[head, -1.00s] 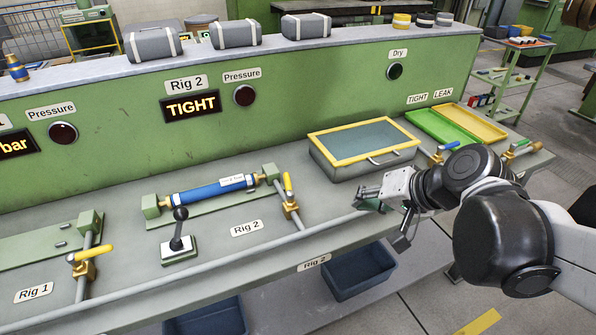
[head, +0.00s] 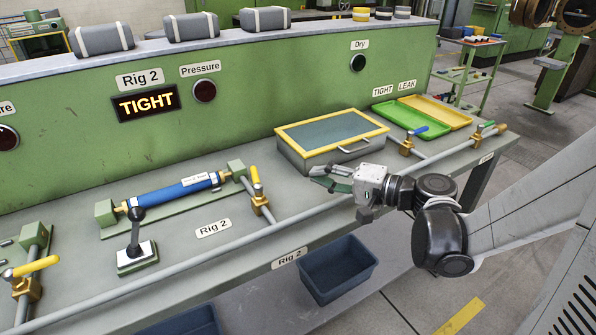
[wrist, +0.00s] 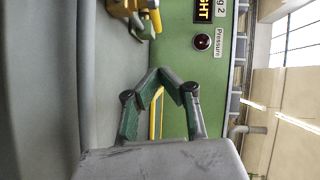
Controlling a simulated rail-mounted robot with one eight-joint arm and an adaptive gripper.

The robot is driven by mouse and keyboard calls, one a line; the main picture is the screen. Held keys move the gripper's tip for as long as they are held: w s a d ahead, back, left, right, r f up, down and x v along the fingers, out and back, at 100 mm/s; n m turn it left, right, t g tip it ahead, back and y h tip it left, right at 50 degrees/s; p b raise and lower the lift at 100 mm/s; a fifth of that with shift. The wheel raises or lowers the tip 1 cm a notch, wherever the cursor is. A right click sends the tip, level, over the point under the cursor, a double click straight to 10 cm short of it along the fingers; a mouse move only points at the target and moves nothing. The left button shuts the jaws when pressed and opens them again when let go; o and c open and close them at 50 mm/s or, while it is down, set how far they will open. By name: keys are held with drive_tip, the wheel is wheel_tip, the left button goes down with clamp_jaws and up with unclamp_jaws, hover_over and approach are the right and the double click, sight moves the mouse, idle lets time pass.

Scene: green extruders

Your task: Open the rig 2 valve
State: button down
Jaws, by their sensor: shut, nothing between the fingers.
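The rig 2 valve (head: 260,207) is a brass body on the grey pipe, with a yellow lever (head: 256,180) rising from it and leaning slightly left. It also shows at the top of the wrist view (wrist: 135,12), partly cut off by the frame edge. My gripper (head: 314,176) is shut and empty, to the right of the valve and apart from it, in front of the yellow-rimmed box. Its green-padded fingers meet in the wrist view (wrist: 159,74), below the valve in that picture.
A blue cylinder (head: 180,190) lies in its holder left of the valve, with a black-knobbed lever (head: 136,240) in front. The yellow-rimmed box (head: 310,165) stands behind my gripper. The Rig 2 display (head: 146,103) reads TIGHT. A dark bin (head: 335,270) sits below the bench.

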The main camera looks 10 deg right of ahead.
sight(255, 178)
drive_tip(key=b+x, duration=0.1)
drive_tip(key=x, duration=0.7)
drive_tip(key=shift+w+a+f, duration=0.15)
drive_tip(key=shift+a, duration=0.2)
drive_tip(key=a, duration=0.1)
drive_tip(key=a+b, duration=0.1)
drive_tip(key=a, duration=0.1)
drive_tip(key=shift+f, duration=0.25)
drive_tip(key=shift+a+f, duration=0.1)
drive_tip(key=shift+a, duration=0.4)
